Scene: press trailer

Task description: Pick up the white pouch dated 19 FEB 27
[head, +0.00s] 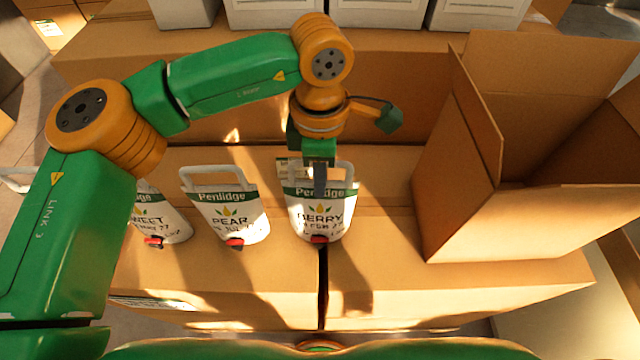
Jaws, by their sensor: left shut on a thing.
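The white pouch marked BERRY (306,220) is in the middle of the head view, with a green Penlidge band, a white handle loop and a red spout at its base. Its date line reads FEB 27; the day is too small to read surely. My left gripper (320,185) reaches down from above and is shut on this pouch at its upper part, covering some of the band. The pouch looks upright; I cannot tell whether it touches the carton below. My right gripper is not in view.
A white PEAR pouch (229,215) stands to the left, and another white pouch (163,220) stands beyond it, partly behind my left arm. An open empty carton (470,190) is on the right. White containers (375,12) line the back.

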